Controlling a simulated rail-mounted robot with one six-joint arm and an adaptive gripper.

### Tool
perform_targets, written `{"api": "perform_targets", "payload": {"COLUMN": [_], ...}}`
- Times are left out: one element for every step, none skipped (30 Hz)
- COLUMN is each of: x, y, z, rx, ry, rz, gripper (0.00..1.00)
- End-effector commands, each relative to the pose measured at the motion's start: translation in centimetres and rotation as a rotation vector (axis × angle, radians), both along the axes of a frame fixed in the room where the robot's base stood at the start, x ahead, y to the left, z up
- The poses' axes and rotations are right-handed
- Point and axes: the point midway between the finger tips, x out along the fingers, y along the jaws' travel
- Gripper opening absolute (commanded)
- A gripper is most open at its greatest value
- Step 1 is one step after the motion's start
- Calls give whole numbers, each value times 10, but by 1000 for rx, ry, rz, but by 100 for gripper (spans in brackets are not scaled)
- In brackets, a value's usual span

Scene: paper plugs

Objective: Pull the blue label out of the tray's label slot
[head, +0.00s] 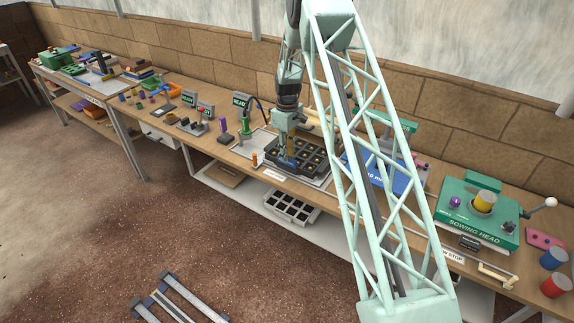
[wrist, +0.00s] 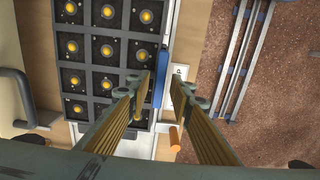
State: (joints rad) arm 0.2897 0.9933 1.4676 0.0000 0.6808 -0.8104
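The dark tray (wrist: 92,114) fills the left of the wrist view, its square cells holding dark plugs with yellow centres. The blue label (wrist: 159,78) is a narrow upright strip along the tray's right-hand edge in that view. My gripper (wrist: 166,76) is open, with one finger on the tray side of the label and the other on its outer side. Whether either finger touches the label cannot be told. In the head view my gripper (head: 286,150) points down at the front left of the tray (head: 318,176), and blue shows just below it.
An orange cylinder (wrist: 174,139) stands close to my right finger in the wrist view. A white bench-edge plate (wrist: 180,78) lies beside the label. A green lamp stand (head: 246,127) is left of the tray; a blue board (head: 375,176) is right of it.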

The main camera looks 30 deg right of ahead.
Motion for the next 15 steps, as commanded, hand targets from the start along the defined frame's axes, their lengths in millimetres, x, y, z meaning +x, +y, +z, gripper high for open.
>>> {"api": "perform_targets", "payload": {"x": [0, 0, 0, 0, 0, 0, 0, 0, 0, 0, 0, 0, 0, 0, 0], "y": [0, 0, 0, 0, 0, 0, 0, 0, 0, 0, 0, 0, 0, 0, 0], "z": [-2, -3, -5, -5, -6, -8, -9, -9, -11, -11, -12, -13, -13, -13, -13], "rx": [0, 0, 0, 0, 0, 0, 0, 0, 0, 0, 0, 0, 0, 0, 0], "ry": [0, 0, 0, 0, 0, 0, 0, 0, 0, 0, 0, 0, 0, 0, 0], "rz": [0, 0, 0, 0, 0, 0, 0, 0, 0, 0, 0, 0, 0, 0, 0], "gripper": [20, 20, 20, 20, 20, 20, 20, 20, 20, 20, 20, 20, 20, 20, 20]}}
